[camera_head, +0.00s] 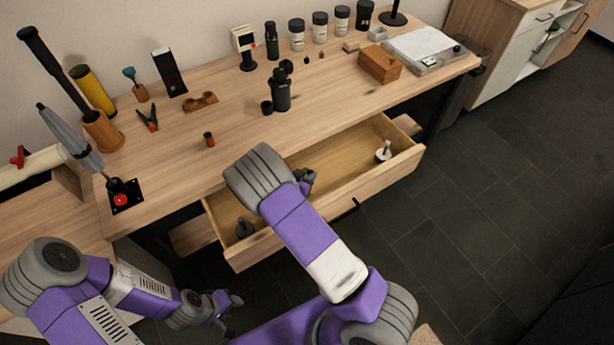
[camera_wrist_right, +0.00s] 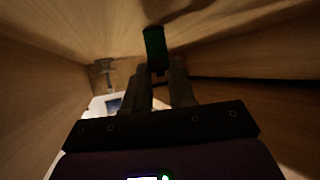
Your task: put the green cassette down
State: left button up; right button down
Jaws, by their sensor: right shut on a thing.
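The green cassette (camera_wrist_right: 156,42) is a small dark green cylinder, seen in the right wrist view at the tips of my right gripper (camera_wrist_right: 161,75). The right gripper is shut on it, inside the open wooden drawer (camera_head: 392,168). In the head view my right forearm hides the cassette and most of that gripper. Whether the cassette touches the drawer floor cannot be told. My left gripper (camera_head: 228,304) is low at the left, in front of the table and away from the drawer; its fingers are too small to read.
The drawer also holds a small pale-based item (camera_head: 383,152) at its right end and a dark item (camera_head: 243,228) at its left end. A dark canister (camera_head: 280,92) stands on the tabletop (camera_head: 330,105).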

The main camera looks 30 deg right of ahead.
jog(key=shift+f, duration=0.2)
jog(key=c, duration=0.9)
grip_release()
jog(key=shift+c, duration=0.2)
jog(key=shift+r, duration=0.15)
jog(key=shift+s+a+r, duration=0.1)
jog(key=shift+a+r, duration=0.15)
jog(key=p+v, duration=0.2)
jog(key=v, duration=0.3)
jog(key=shift+s+a+r, duration=0.15)
jog(key=shift+s+a+r+p, duration=0.25)
jog(key=shift+s+a+p, duration=0.1)
jog(key=shift+a, duration=0.2)
